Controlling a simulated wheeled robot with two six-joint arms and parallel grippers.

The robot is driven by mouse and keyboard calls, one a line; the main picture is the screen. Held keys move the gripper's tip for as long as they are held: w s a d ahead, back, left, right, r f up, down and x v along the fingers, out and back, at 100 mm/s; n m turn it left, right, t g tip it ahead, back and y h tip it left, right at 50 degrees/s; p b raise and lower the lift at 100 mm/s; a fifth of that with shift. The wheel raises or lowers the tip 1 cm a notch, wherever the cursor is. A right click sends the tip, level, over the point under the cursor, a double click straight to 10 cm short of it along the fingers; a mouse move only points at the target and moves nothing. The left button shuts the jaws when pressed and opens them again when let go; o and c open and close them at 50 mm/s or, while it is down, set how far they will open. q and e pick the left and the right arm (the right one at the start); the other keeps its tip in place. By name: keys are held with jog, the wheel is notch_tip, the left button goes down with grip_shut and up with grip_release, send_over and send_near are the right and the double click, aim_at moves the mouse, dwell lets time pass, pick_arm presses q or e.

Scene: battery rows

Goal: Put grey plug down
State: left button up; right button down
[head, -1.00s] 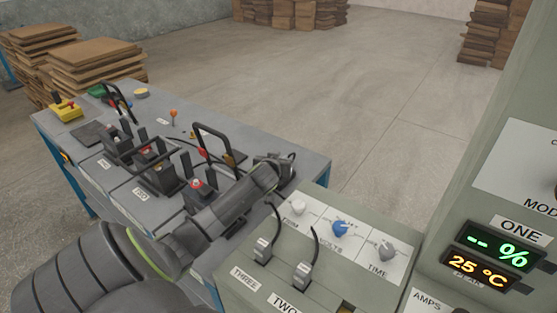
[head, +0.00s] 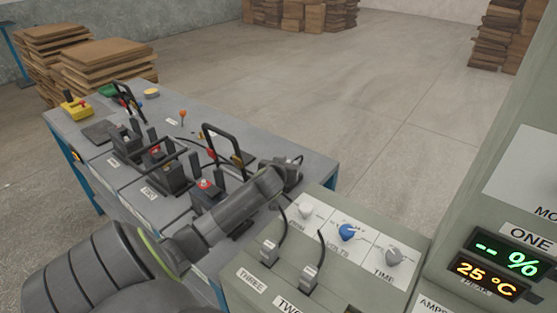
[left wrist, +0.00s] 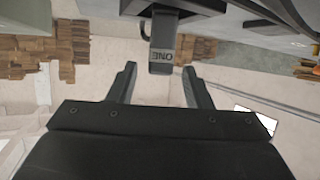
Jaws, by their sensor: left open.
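My left gripper (left wrist: 160,85) is open in the left wrist view, with its two dark fingers apart. A grey plug (left wrist: 162,55) marked ONE shows just past the fingertips, in line with the gap between them, and no finger appears to touch it. In the head view my left gripper (head: 284,174) is at the right end of the grey bench (head: 320,165), close to the charger; the arm partly hides it, and the plug is hard to make out there. My right gripper is not in view.
The green-grey charger (head: 235,277) has knobs and two cabled plugs near labels THREE (head: 268,251) and TWO (head: 311,277). Batteries with cables and black handles (head: 222,145) crowd the bench left of the gripper. Open floor (head: 380,110) lies beyond.

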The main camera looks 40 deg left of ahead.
pick_arm(q)
jog(key=v, duration=0.9)
jog(key=shift+s, duration=0.2)
jog(key=shift+d+r, duration=0.1)
